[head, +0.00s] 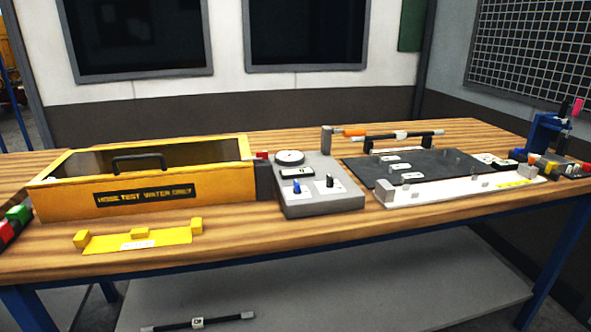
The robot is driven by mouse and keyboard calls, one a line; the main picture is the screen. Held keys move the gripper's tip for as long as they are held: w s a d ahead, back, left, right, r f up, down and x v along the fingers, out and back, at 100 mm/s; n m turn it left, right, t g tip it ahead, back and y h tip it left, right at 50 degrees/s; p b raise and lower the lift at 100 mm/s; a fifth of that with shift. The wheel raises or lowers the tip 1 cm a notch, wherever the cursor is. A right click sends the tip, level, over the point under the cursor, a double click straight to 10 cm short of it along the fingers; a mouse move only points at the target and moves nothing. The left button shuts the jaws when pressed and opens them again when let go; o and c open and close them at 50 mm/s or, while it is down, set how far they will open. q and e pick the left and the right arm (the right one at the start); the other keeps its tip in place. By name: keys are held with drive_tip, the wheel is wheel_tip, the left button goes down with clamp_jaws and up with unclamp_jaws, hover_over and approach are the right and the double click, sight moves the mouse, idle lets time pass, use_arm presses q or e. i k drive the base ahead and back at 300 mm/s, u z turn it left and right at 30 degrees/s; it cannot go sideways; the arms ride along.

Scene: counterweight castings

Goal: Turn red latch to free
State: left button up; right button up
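A small red piece (262,154), which may be the red latch, sits at the right end of the yellow box (225,188), on top of a dark block (265,180). It is too small to tell which way it is turned. The yellow box has a clear-looking top, a dark handle (139,162) and a black label reading about hose test water only. Neither of my grippers is in view.
A grey console (320,204) with a round dial (289,157) and blue and black knobs stands right of the box. A yellow bracket (137,239) lies in front. A dark mat (415,172) and blue vise (545,137) are further right. Red and green blocks (17,217) sit at the left edge.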

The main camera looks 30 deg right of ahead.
sight(261, 157)
drive_tip(key=z, duration=0.45)
drive_tip(key=k, duration=0.55)
drive_tip(key=z, duration=1.1)
drive_tip(key=i, duration=0.75)
drive_tip(key=u, duration=0.45)
drive_tip(key=i, duration=0.85)
drive_tip(key=u, duration=0.65)
